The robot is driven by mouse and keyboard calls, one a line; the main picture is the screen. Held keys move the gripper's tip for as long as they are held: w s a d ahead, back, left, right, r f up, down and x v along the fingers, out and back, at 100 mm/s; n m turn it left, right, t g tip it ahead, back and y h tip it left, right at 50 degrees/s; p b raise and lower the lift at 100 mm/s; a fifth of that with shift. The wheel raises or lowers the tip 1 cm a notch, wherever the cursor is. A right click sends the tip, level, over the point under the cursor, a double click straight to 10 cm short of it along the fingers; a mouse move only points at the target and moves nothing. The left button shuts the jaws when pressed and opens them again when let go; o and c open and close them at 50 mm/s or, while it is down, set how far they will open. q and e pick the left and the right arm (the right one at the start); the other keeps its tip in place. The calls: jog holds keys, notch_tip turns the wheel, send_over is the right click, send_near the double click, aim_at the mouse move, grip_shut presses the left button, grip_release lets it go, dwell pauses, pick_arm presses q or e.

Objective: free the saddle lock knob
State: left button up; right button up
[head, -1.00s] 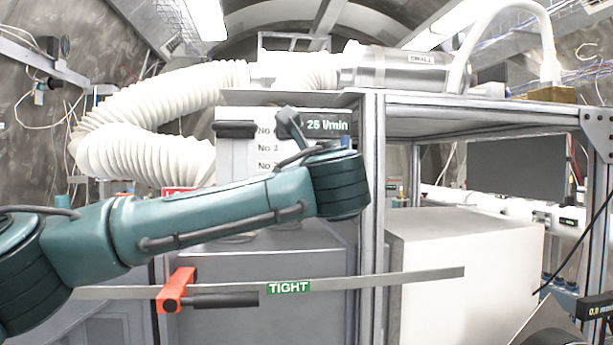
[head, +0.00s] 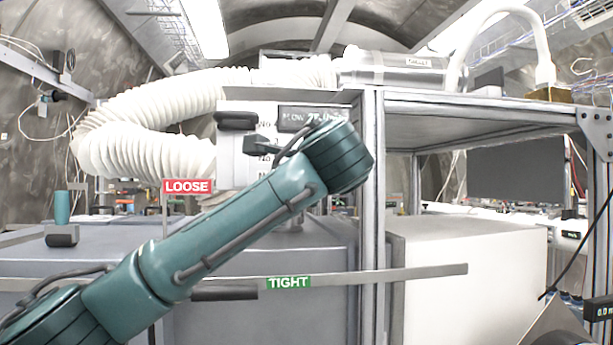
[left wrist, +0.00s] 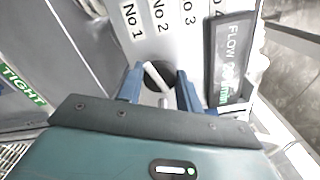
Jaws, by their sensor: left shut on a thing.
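In the left wrist view my left gripper (left wrist: 158,82) has its two blue fingers closed around a dark round knob (left wrist: 157,70) with a pale bar across it. The knob sits on a pale panel below the labels No 1, No 2 and No 3. I cannot tell for certain that it is the saddle lock knob. A red LOOSE sign (head: 187,186) and a green TIGHT sign (head: 289,282) show there. A black handle (head: 225,293) lies beside TIGHT, partly behind my arm.
A metal strip (head: 420,273) crosses in front of grey and white boxes. A frame post (head: 372,230) stands right of my left wrist. A white corrugated hose (head: 150,100) runs above. A FLOW display (left wrist: 230,65) is close to the right finger.

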pick_arm(q)
jog(key=n+b, duration=0.2)
jog(key=n, duration=0.8)
jog(key=shift+f+b, duration=0.15)
jog(key=shift+b, duration=0.2)
pick_arm(e)
jog(key=shift+w+a+f+y, duration=0.15)
jog(key=shift+w+a+y, duration=0.15)
jog(key=shift+a, duration=0.3)
pick_arm(q)
jog(key=shift+n, duration=0.3)
pick_arm(e)
jog(key=shift+t, duration=0.3)
pick_arm(q)
jog(key=o, duration=1)
